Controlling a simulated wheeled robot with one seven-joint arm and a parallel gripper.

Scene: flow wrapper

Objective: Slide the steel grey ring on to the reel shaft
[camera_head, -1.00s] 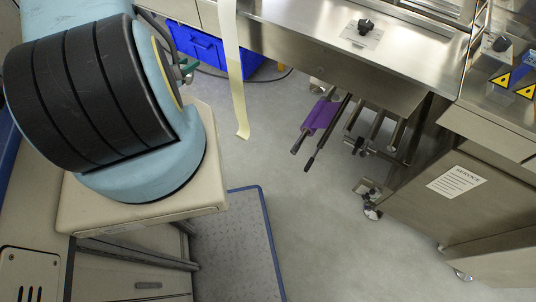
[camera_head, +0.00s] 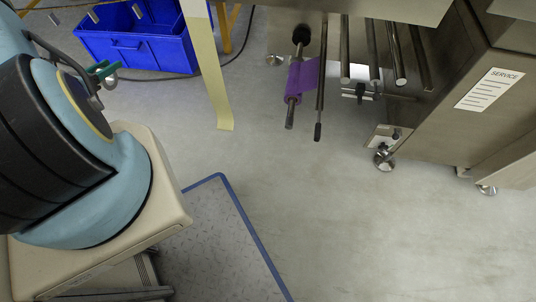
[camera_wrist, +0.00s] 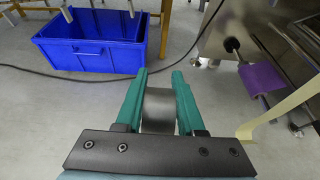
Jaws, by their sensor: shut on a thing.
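The steel grey ring (camera_wrist: 159,110) is between the two green fingers of my gripper (camera_wrist: 159,80) in the wrist view, and the fingers are shut on it. In the head view my gripper (camera_head: 104,72) shows at the left, partly behind my arm; the ring is not clear there. Under the machine at the upper middle, a purple roll (camera_head: 301,80) sits on a steel shaft whose bare lower end (camera_head: 290,117) sticks out. It looks like the reel shaft. The purple roll also shows in the wrist view (camera_wrist: 262,78), right of my gripper. The ring is well apart from the shaft.
A thin rod with a black tip (camera_head: 318,131) is beside the purple roll, with several bars to its right. A cream strip (camera_head: 210,75) hangs between my gripper and the roll. A blue crate (camera_head: 135,48) stands behind my gripper. Open floor lies below the shaft.

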